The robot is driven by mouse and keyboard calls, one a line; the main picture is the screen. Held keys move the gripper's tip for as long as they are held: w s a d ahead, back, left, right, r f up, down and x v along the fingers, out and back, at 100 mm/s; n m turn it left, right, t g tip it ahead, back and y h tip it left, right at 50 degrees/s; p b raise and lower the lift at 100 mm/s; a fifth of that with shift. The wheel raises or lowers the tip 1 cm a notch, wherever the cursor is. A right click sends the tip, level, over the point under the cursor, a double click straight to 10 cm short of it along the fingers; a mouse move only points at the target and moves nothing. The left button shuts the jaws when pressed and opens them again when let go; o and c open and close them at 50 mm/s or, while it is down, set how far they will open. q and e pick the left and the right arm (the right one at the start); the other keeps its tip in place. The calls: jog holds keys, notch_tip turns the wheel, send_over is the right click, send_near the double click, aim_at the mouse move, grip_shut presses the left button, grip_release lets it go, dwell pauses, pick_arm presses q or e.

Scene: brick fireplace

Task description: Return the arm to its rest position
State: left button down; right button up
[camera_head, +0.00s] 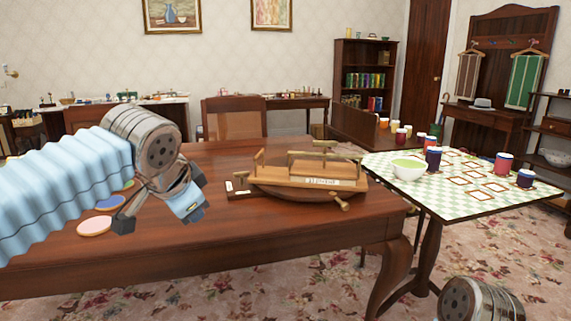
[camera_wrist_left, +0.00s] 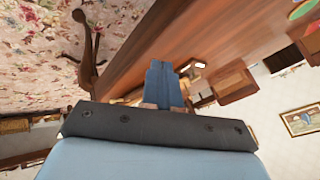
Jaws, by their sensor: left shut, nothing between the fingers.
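My left arm, in a light blue ribbed sleeve, comes in from the left in the head view and reaches over the wooden table (camera_head: 270,232). My left gripper (camera_head: 160,215) is above the table's left part and holds nothing. In the left wrist view its fingers (camera_wrist_left: 163,85) are together and empty. At the lower right of the head view, a round metal part of my right arm shows, but the right gripper's fingers are out of frame.
A wooden model boat (camera_head: 300,180) on the table stands right of my left gripper. Coloured discs (camera_head: 95,226) lie under the arm. A checked table (camera_head: 450,182) with a bowl (camera_head: 409,168) and cups stands to the right. The table's front middle is clear.

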pick_arm(q)
jog(key=w+d+f+n+g+h, duration=0.15)
jog(key=d+f, duration=0.25)
jog(key=f, duration=1.3)
jog(key=w+d+f+n+g+h, duration=0.1)
jog(key=w+d+f+g+h, duration=0.15)
jog(key=f, duration=1.45)
jog(key=s+f+n+g, duration=0.2)
jog(key=s+f+n, duration=0.6)
jog(key=s+f, duration=1.4)
notch_tip(320, 180, down, 3)
jog(key=shift+a+f+g, duration=0.2)
jog(key=shift+a+g, duration=0.05)
jog(key=shift+g, duration=0.15)
